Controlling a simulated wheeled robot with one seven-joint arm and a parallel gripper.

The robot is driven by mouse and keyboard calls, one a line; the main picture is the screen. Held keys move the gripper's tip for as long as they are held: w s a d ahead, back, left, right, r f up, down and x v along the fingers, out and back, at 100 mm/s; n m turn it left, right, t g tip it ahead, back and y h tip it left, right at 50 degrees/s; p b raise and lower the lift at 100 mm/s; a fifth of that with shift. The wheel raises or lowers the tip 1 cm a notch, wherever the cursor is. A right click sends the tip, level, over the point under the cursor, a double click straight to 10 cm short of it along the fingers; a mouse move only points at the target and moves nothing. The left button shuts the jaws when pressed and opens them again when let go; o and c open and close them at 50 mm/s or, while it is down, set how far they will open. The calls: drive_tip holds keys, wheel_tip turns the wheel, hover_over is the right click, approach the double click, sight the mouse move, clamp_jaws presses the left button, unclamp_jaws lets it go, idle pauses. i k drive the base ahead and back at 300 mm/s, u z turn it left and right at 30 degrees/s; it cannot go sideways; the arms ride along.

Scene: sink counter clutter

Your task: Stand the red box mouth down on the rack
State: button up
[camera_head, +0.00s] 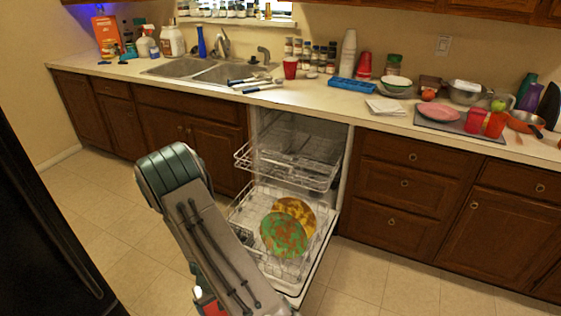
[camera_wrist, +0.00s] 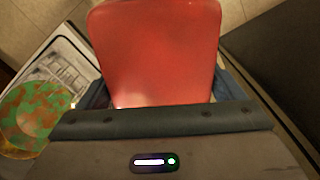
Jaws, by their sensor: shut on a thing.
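The red box (camera_wrist: 155,50) fills the upper middle of the wrist view, and my gripper (camera_wrist: 160,95) is shut on it. A smooth red face shows; I cannot tell which way its mouth points. In the head view only a bit of the red box (camera_head: 211,307) shows at the bottom edge, beside my arm, which hides the rest. The lower dishwasher rack (camera_head: 322,222) is pulled out on the open door and holds two mottled plates, one green-orange (camera_head: 284,235) and one yellow-brown (camera_head: 296,212). In the wrist view the rack (camera_wrist: 62,62) lies at the left, apart from the box.
The upper rack (camera_head: 318,178) is partly out above the lower one. The counter (camera_head: 330,97) carries a sink (camera_head: 215,72), cups, bottles and dishes. Drawers (camera_head: 405,182) stand right of the dishwasher. A dark appliance (camera_head: 40,220) stands at left. Tiled floor (camera_head: 380,275) is clear at right.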

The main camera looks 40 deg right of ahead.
sight(295, 156)
drive_tip(key=u, duration=2.9)
drive_tip(key=k, duration=2.5)
drive_tip(key=z, duration=2.05)
